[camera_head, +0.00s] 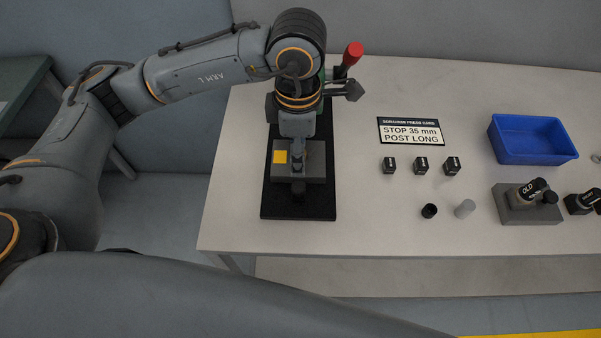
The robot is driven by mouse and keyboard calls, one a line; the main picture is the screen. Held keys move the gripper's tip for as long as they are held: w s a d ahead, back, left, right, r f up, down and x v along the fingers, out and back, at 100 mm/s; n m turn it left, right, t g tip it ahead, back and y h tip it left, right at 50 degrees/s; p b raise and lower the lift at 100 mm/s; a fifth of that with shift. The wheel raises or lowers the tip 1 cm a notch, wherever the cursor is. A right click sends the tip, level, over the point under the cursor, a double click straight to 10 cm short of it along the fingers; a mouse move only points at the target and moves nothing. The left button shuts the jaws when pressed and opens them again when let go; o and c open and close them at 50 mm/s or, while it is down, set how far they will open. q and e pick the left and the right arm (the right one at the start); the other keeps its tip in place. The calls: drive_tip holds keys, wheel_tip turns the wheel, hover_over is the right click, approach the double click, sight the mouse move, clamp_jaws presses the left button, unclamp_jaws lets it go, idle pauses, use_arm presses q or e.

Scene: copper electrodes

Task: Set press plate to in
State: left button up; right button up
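The press stands on a black base (268,195) at the left of the table. A red-handled lever (352,54) rises behind my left arm. My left gripper (298,150) points down over the front middle of the press, at or just above the grey block. Its wrist hides much of the press. Its fingers blend with the dark parts, so opening and contact are unclear. My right gripper is out of view.
A card (410,131) reads "STOP 35 mm POST LONG". A blue bin (532,160) and a grey holder (515,212) with an "OLD" part are farther right.

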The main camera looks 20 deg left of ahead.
use_arm(q)
drive_tip(key=p, duration=0.1)
hover_over(298, 186)
drive_tip(key=f, duration=0.5)
drive_tip(key=shift+s+f, duration=0.2)
drive_tip(key=shift+f, duration=0.1)
drive_tip(key=f+p, duration=0.1)
drive_tip(key=f, duration=0.3)
drive_tip(key=shift+w+f, duration=0.1)
drive_tip(key=shift+w, duration=0.1)
drive_tip(key=shift+f, duration=0.65)
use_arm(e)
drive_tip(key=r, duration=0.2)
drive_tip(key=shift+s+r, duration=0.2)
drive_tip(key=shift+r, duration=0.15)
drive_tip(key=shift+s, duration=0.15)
use_arm(q)
drive_tip(key=shift+c, duration=0.8)
clamp_jaws()
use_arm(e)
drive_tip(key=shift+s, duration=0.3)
